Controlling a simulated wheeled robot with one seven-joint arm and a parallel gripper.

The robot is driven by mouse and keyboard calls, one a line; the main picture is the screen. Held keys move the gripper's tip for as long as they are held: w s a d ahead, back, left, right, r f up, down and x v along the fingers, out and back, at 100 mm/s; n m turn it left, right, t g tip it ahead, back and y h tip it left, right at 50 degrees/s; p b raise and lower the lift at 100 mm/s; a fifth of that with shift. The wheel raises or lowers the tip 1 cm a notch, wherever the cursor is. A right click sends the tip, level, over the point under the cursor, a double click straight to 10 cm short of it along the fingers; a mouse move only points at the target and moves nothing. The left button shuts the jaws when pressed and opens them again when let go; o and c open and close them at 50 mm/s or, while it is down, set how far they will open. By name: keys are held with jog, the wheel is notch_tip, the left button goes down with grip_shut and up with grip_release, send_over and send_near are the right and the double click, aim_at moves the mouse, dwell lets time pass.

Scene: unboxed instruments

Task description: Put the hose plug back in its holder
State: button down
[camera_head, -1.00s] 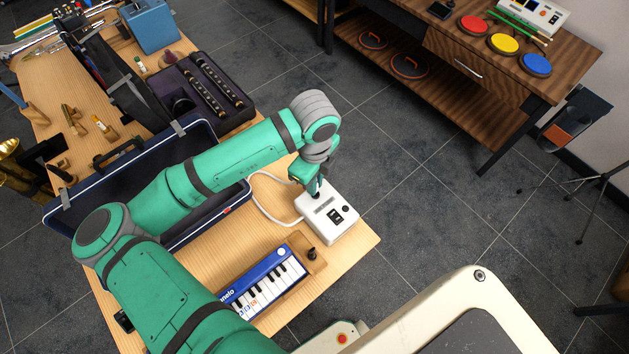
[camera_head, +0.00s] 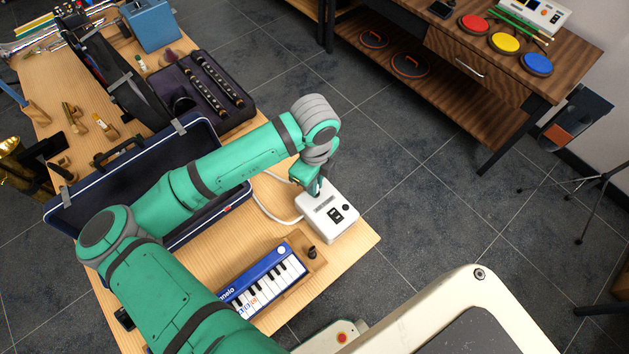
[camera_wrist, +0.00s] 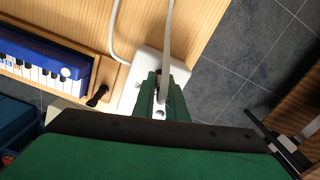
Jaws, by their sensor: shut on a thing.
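My gripper (camera_head: 315,187) is at the far left part of the white box (camera_head: 333,220), which stands near the table's right corner. It is shut on the hose plug, mostly hidden between the fingers. In the wrist view the fingers (camera_wrist: 160,100) point at the box (camera_wrist: 130,92), and the pale hose (camera_wrist: 168,40) runs up from between them. In the head view the hose (camera_head: 267,212) loops on the table left of the box. The holder is not clearly seen; I cannot tell whether the plug touches the box or sits in an opening.
A blue toy keyboard (camera_head: 262,283) lies in a wooden tray with a dark knob (camera_head: 311,253) close in front of the box. An open dark case (camera_head: 90,190) lies under my arm. The table edge (camera_head: 368,255) is close on the right, with floor beyond.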

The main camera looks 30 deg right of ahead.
jog(key=shift+w+f, duration=0.15)
jog(key=shift+f, duration=0.3)
dwell(0.3)
jog(key=c, duration=1.7)
grip_release()
jog(key=shift+d, duration=0.1)
jog(key=shift+r, duration=0.1)
notch_tip(320, 180, up, 9)
jog(key=shift+r, duration=0.8)
